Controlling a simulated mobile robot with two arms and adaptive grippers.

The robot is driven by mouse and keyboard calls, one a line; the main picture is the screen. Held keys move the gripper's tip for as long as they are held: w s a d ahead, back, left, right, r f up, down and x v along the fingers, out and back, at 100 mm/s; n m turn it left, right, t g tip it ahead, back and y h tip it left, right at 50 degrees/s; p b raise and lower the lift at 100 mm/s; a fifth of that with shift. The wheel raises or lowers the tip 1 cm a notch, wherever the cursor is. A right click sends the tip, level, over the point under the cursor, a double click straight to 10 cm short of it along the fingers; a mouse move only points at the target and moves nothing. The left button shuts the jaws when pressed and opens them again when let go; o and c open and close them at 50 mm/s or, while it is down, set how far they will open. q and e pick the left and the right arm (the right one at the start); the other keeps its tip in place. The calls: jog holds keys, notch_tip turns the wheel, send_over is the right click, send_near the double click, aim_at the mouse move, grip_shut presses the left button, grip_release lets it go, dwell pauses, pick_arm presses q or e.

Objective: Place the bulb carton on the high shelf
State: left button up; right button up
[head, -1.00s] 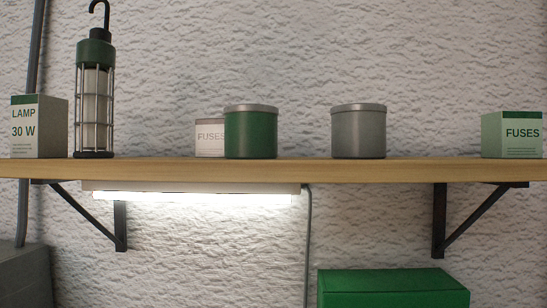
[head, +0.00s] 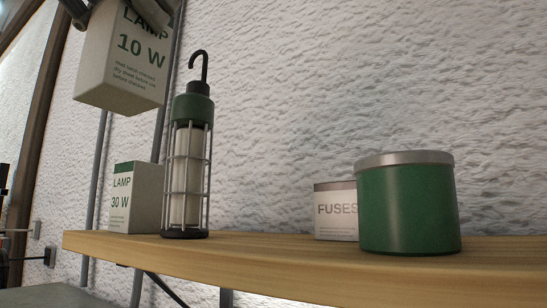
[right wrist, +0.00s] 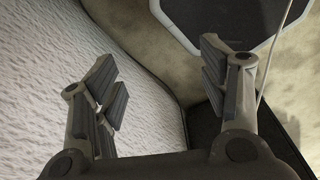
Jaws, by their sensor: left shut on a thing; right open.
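A pale bulb carton marked LAMP 10 W (head: 124,58) hangs at the top left of the head view, above the shelf and apart from it, slightly tilted. My left gripper (head: 84,8) is shut on its upper part; the picture's top edge cuts off most of the gripper. The high shelf (head: 290,270) is a wooden board with a bare front strip. My right gripper (right wrist: 160,82) is open and empty in the right wrist view, beside the rough white wall.
On the shelf stand a smaller LAMP 30 W carton (head: 135,198), a caged hand lamp (head: 187,165) with a hook, a FUSES box (head: 335,210) and a green tin (head: 408,208). Bare board shows between the hand lamp and the FUSES box. Pipes run up the wall at left.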

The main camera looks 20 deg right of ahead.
aim_at(167, 37)
pick_arm(q)
jog(key=shift+w+d+f, duration=0.1)
jog(key=shift+d+f, duration=0.1)
jog(key=shift+d, duration=0.35)
jog(key=d, duration=0.2)
jog(key=w, duration=0.1)
jog(key=shift+w+d+f, duration=0.1)
jog(key=shift+d+f, duration=0.25)
jog(key=shift+d, duration=0.05)
jog(key=d+f, duration=1.1)
jog(key=f, duration=0.1)
jog(key=shift+w, duration=0.35)
pick_arm(e)
jog(key=shift+w+d, duration=0.35)
jog(key=shift+d, duration=0.2)
jog(key=shift+w+d, duration=0.35)
jog(key=shift+d, duration=0.2)
pick_arm(q)
jog(key=shift+s, duration=0.1)
pick_arm(e)
jog(key=shift+f, duration=0.1)
pick_arm(q)
jog(key=o, duration=1.1)
pick_arm(e)
jog(key=shift+a, duration=0.25)
